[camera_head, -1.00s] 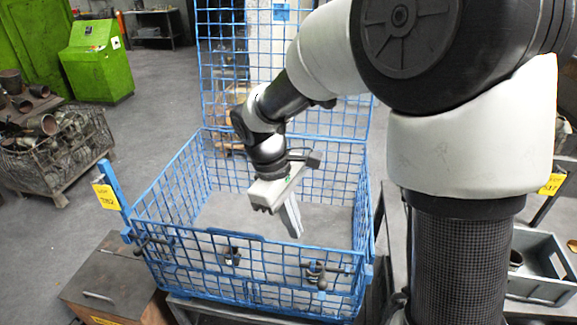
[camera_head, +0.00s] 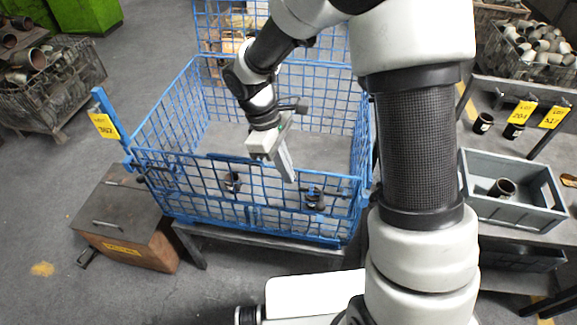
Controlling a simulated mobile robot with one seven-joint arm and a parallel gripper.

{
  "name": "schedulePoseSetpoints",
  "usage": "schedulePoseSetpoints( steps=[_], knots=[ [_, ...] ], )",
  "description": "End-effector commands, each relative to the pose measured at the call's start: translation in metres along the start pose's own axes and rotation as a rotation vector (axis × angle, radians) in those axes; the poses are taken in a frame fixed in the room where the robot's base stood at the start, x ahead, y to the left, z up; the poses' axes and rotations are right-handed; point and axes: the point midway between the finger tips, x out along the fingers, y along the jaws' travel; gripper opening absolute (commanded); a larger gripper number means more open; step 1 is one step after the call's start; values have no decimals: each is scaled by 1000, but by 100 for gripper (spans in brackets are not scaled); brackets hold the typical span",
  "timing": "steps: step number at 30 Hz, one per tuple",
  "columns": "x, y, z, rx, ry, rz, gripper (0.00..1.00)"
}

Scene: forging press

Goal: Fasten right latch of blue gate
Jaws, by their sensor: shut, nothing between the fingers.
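The blue mesh gate (camera_head: 270,212) forms the front side of a blue wire cage and looks upright. Its right latch (camera_head: 315,192) is a dark bar with a knob near the gate's right end; at this size I cannot tell whether it is engaged. A similar left latch (camera_head: 143,170) sits at the gate's left end. My gripper (camera_head: 289,176) is shut and empty, pointing down near the gate's top edge. It is left of and slightly above the right latch, apparently without touching it. My wrist hangs over the cage.
Dark pipe pieces (camera_head: 232,182) show through the mesh. A brown box (camera_head: 125,215) stands at the lower left. A grey tray (camera_head: 512,207) rests on a bench at the right. A blue post with a yellow tag (camera_head: 103,126) rises at the cage's left corner.

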Motion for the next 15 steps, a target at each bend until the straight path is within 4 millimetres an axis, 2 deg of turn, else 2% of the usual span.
schedulePoseSetpoints(
  steps=[3, 8, 15],
  knots=[
    [29, -1, 1, 0, -4, -4, 0],
    [62, -1, 1, -2, -4, -4, 0],
    [75, 0, 29, 2, 0, 0, 0]
  ],
)
